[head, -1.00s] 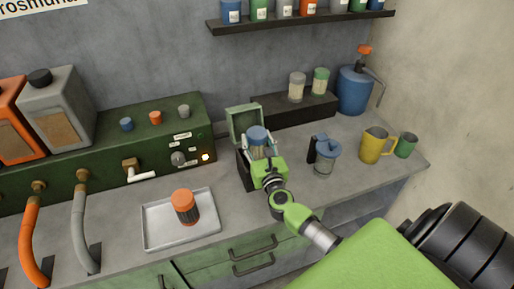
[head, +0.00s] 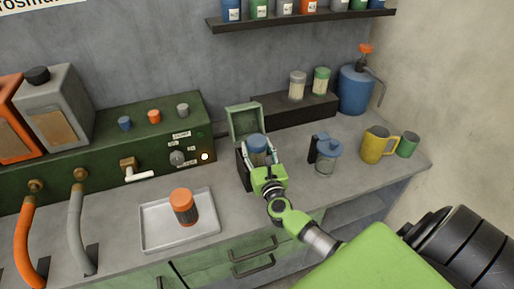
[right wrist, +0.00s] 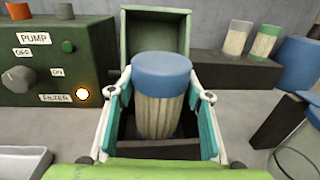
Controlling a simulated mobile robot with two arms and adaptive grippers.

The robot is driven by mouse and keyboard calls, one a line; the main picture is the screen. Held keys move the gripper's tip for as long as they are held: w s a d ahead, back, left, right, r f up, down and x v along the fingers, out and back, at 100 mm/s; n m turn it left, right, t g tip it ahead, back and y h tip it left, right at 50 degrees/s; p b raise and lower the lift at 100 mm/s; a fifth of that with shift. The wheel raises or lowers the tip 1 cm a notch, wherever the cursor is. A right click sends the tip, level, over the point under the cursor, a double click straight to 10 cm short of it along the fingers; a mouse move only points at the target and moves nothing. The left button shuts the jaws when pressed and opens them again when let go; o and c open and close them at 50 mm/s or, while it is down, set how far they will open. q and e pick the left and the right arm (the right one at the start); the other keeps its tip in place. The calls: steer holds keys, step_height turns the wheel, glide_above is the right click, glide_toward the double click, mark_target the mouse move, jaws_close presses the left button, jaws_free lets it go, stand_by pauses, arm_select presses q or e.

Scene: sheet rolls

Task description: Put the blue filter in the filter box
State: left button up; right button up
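The blue filter (head: 256,146), a pale pleated cylinder with a blue cap, stands upright in the opening of the filter box (head: 243,122). The box is dark, and its green lid is raised at the back. The right wrist view shows the filter (right wrist: 162,95) with its lower end inside the box (right wrist: 157,148). My right gripper (head: 260,162) is open, its fingers on either side of the filter. In the right wrist view the gripper (right wrist: 161,85) shows small gaps beside the filter. The filter's bottom is hidden. My left gripper is not in view.
An orange-capped filter (head: 183,206) stands in a metal tray (head: 150,234) at left. A green pump panel (head: 75,150) is left of the box. A blue-lidded jar (head: 326,158), yellow mug (head: 376,146) and green cup (head: 408,145) stand right. Bare counter lies between tray and box.

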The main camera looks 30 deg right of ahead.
steer(key=o, duration=0.3)
steer(key=shift+r, duration=0.1)
steer(key=shift+r+p, duration=0.35)
steer(key=shift+p, duration=0.05)
steer(key=shift+r+p, duration=0.45)
steer(key=b+v, duration=0.1)
steer(key=v, duration=0.3)
steer(key=b+v, duration=0.1)
steer(key=v, duration=0.7)
steer(key=shift+f+b, duration=0.25)
steer(key=shift+b, duration=0.15)
